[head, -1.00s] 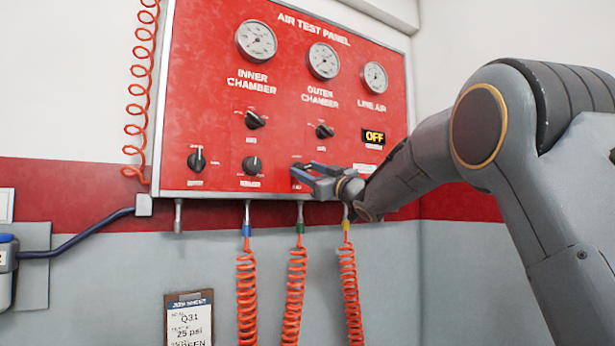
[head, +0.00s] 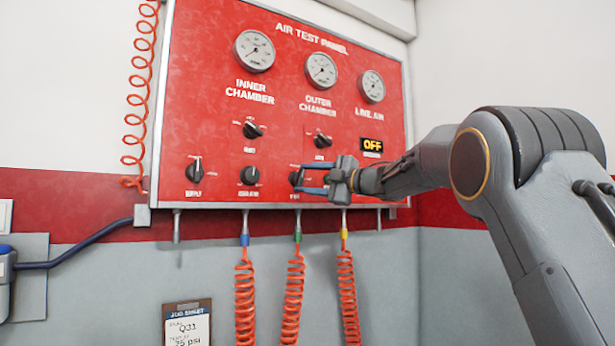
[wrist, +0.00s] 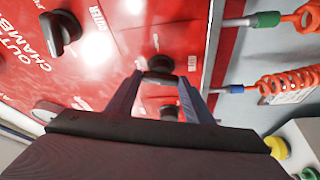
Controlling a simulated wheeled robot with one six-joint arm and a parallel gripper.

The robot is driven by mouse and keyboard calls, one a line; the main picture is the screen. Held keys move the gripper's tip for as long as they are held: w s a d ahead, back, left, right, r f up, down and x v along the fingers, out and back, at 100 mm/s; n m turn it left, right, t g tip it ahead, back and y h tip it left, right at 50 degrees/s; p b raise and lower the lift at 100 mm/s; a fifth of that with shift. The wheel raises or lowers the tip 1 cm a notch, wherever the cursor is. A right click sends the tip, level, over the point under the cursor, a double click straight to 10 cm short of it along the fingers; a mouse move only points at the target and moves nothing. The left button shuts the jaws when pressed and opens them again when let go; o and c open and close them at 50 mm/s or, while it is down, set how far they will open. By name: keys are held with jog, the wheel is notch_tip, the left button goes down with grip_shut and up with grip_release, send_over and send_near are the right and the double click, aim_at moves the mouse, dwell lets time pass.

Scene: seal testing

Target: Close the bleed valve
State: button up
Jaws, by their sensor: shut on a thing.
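The bleed valve appears to be the right-hand black knob (head: 295,179) in the bottom row of the red panel. Its label is partly covered and too small to read surely. My gripper (head: 301,180) reaches it from the right, one finger above and one below the knob. In the wrist view my gripper (wrist: 161,79) has its two blue-grey fingers on either side of a black knob (wrist: 160,76), shut on it. The knob's pointer direction is hard to tell behind the fingers.
A job sheet clipboard (head: 187,325) hangs lower down.

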jog(key=shift+r+n+g+h+p, duration=0.1)
jog(key=shift+n+g+h+p, duration=0.2)
jog(key=shift+n, duration=0.5)
jog(key=shift+r+n+g+h+p, duration=0.15)
jog(key=shift+n+p, duration=0.25)
jog(key=shift+n, duration=0.4)
jog(key=shift+f, duration=0.1)
jog(key=o, duration=1)
jog(key=shift+o, duration=0.2)
jog(key=b+v, duration=0.3)
jog(key=v, duration=0.4)
jog(key=shift+s+d, duration=0.25)
jog(key=shift+d, duration=0.05)
jog(key=shift+w, duration=0.1)
